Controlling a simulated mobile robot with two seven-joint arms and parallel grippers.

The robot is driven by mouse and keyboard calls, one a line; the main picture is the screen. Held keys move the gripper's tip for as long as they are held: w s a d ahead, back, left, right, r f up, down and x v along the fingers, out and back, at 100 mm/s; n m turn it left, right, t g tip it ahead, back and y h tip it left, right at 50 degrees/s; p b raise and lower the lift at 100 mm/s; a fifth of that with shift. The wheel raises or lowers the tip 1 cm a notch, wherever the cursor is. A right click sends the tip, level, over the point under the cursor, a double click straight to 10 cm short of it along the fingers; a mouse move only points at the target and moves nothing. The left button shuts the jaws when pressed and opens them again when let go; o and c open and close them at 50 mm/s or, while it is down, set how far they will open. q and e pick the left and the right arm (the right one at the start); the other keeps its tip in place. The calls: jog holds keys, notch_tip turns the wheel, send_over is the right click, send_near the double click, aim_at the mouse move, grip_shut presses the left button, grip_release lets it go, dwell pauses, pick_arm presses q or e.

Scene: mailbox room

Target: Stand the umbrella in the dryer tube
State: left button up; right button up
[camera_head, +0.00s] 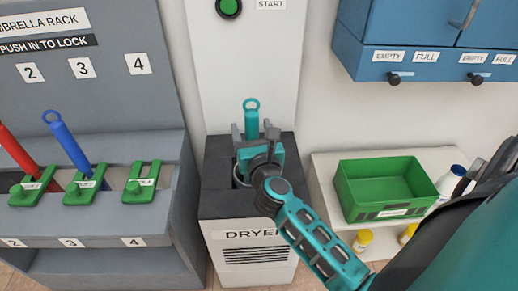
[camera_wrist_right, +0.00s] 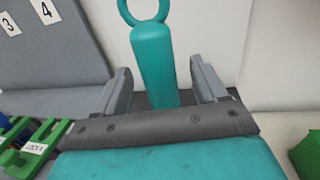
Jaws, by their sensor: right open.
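The teal umbrella (camera_head: 251,118) stands upright at the dryer (camera_head: 222,205), its ring handle on top. It appears to be in the dryer tube (camera_head: 237,178), whose rim is mostly hidden by my gripper. My right gripper (camera_head: 254,132) is over the dryer's dark top, its open fingers on either side of the handle. In the right wrist view the umbrella handle (camera_wrist_right: 154,65) rises between the fingers of the gripper (camera_wrist_right: 160,82), with gaps visible at both sides. The umbrella's lower part is hidden. My left gripper is out of view.
On the left, the grey umbrella rack (camera_head: 80,142) holds a red umbrella (camera_head: 15,150) and a blue umbrella (camera_head: 66,143); slot 4 (camera_head: 142,183) is empty. A green start button (camera_head: 229,7) is above the dryer. A green bin (camera_head: 383,187) and bottles are at right, below blue mailboxes (camera_head: 430,62).

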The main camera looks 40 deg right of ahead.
pick_arm(q)
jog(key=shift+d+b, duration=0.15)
jog(key=shift+b, duration=0.25)
pick_arm(e)
jog(key=v, duration=1)
jog(key=shift+s+a, duration=0.15)
jog(key=shift+s, duration=0.15)
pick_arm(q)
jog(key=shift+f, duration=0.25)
